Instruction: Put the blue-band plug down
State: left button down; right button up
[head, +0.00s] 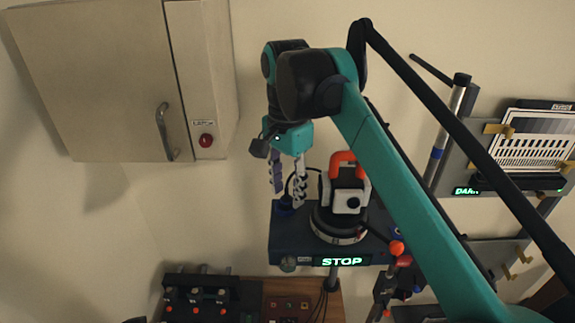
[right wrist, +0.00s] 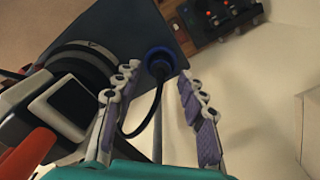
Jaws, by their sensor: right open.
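The blue-band plug (right wrist: 160,62) is a dark round piece with a blue ring, and a black cable runs from it. It sits at the left end of the dark blue platform (head: 283,240), where it also shows in the head view (head: 286,206). My right gripper (head: 287,196) is open, its fingers pointing down just above the plug. In the right wrist view the fingertips (right wrist: 158,73) are apart on either side of the plug, with a gap to each. Whether the plug is seated in a socket cannot be told. My left gripper is not in view.
A white and black instrument with an orange handle (head: 343,158) stands on a round base close right of the gripper. A STOP sign (head: 342,261) is on the platform front. A wall cabinet (head: 95,80) is at left, a switch panel (head: 197,297) below.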

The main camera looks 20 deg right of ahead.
aim_at(287, 196)
notch_tip(287, 196, up, 11)
dwell(0.4)
jog(key=shift+f, duration=0.15)
